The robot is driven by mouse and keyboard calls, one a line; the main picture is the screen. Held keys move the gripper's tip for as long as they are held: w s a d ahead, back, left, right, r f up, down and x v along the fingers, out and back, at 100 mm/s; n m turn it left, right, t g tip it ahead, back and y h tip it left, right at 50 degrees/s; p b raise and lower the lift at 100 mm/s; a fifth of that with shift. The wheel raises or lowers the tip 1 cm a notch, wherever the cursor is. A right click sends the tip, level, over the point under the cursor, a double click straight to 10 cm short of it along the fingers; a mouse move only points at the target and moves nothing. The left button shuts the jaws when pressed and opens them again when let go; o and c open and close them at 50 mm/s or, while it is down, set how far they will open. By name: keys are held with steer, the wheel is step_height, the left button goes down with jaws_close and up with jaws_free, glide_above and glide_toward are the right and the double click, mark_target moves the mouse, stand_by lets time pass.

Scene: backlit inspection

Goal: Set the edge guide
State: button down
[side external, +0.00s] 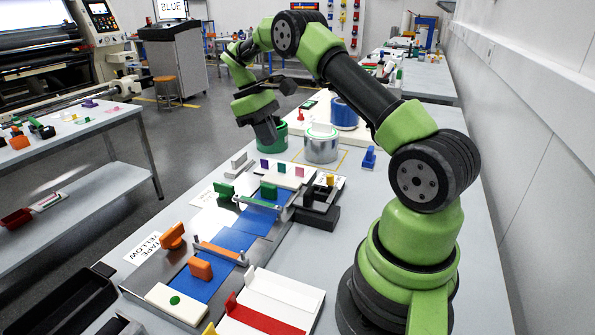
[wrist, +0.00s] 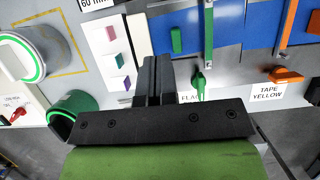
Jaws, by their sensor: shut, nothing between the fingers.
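My gripper (wrist: 152,78) is shut and empty in the wrist view, its fingers together above the bench. In the side view my gripper (side external: 268,143) hangs near the green roll, and its fingertips are hard to make out. A metal bar with an orange strip (side external: 218,252) lies across the blue web (side external: 232,240). A second bar with a green strip (side external: 257,203) crosses the web farther back; it also shows in the wrist view (wrist: 208,45). An orange handled block (side external: 172,236) stands left of the web. I cannot tell which piece is the edge guide.
A white board (side external: 286,172) with coloured tabs lies beyond the web. A green roll (side external: 277,136), a white roll (side external: 321,146) and a blue roll (side external: 343,114) stand behind. A black open holder (side external: 318,207) is on the right. A green handled piece (wrist: 198,82) is close to my fingers.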

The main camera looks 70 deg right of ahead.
mark_target(313, 187)
steer(key=x, duration=1)
steer(key=shift+r, duration=0.1)
steer(key=s, duration=0.2)
steer(key=shift+s+r, duration=0.2)
steer(key=shift+s, duration=0.7)
steer(key=shift+s, duration=1.3)
